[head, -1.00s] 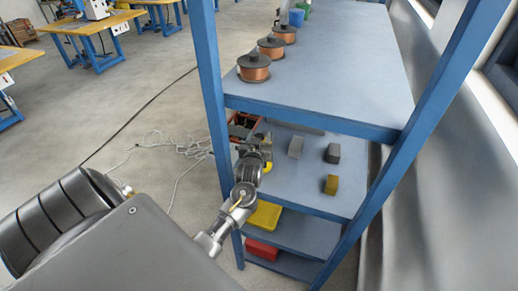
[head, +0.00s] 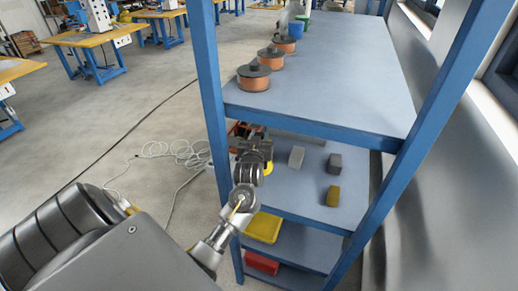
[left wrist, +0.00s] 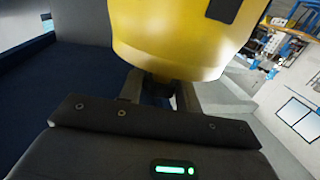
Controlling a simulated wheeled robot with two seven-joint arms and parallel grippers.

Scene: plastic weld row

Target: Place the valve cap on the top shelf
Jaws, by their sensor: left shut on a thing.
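The top shelf (head: 345,75) is a grey-blue board in a blue frame, with a bare middle and right side. My left gripper (head: 262,150) is below the top shelf's front edge, over the left part of the shelf beneath. It is shut on a yellow rounded piece, which I take as the valve cap (left wrist: 180,35); this fills the top of the left wrist view. Only a small yellow bit of the cap shows beside the gripper in the head view (head: 267,167). My right gripper is not in view.
Several copper spools (head: 253,78) stand along the top shelf's left edge, with blue and green containers behind. Blue posts (head: 207,75) frame the shelf. Grey blocks (head: 297,156) and an olive block (head: 332,196) sit on the shelf below. Yellow and red bins (head: 263,228) are lower.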

